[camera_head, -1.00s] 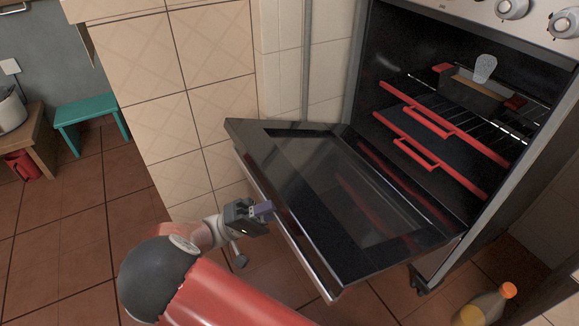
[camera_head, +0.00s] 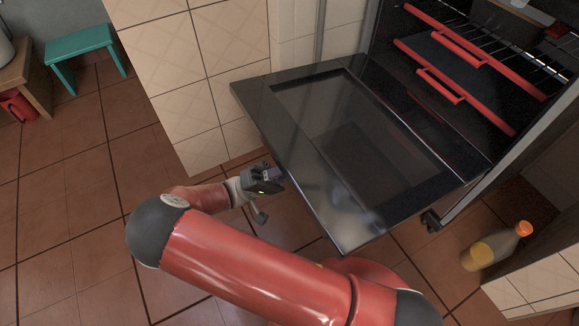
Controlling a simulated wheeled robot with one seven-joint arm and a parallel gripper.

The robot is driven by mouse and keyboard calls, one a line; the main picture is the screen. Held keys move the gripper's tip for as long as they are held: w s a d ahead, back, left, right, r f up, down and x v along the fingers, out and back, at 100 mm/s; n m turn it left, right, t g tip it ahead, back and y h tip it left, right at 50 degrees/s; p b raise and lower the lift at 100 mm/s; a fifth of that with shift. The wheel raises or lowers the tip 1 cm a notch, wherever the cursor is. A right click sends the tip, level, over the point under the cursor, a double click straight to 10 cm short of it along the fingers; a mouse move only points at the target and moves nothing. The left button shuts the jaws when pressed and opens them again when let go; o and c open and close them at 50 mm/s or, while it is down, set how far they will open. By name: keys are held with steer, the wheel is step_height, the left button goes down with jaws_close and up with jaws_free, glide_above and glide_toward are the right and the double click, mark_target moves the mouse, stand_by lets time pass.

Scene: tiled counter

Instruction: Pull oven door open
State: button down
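The oven door (camera_head: 262,100) is dark with a glass panel. It is swung down far open, close to level, leaving the oven cavity (camera_head: 405,25) exposed. Its front edge faces the lower left, and the handle is hidden from this view. My gripper (camera_head: 274,174) is beside that front edge, near its middle. The fingers are small and partly covered by the gripper body and the door edge. I cannot tell whether they are open, shut on the handle or touching the door.
Red-edged racks (camera_head: 460,50) and a tray are inside the oven. A tiled counter side (camera_head: 185,70) rises behind the door. A teal stool (camera_head: 85,45) stands at the upper left. The tiled floor at left is clear.

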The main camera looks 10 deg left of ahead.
steer(key=c, duration=1.4)
jaws_free()
steer(key=shift+s+a, duration=0.25)
steer(key=shift+a, duration=0.1)
steer(key=shift+o, duration=0.2)
steer(key=shift+w+d+r, duration=0.1)
steer(key=shift+w+d, duration=0.05)
steer(key=shift+d, duration=0.1)
steer(key=v, duration=0.8)
steer(key=shift+d, duration=0.1)
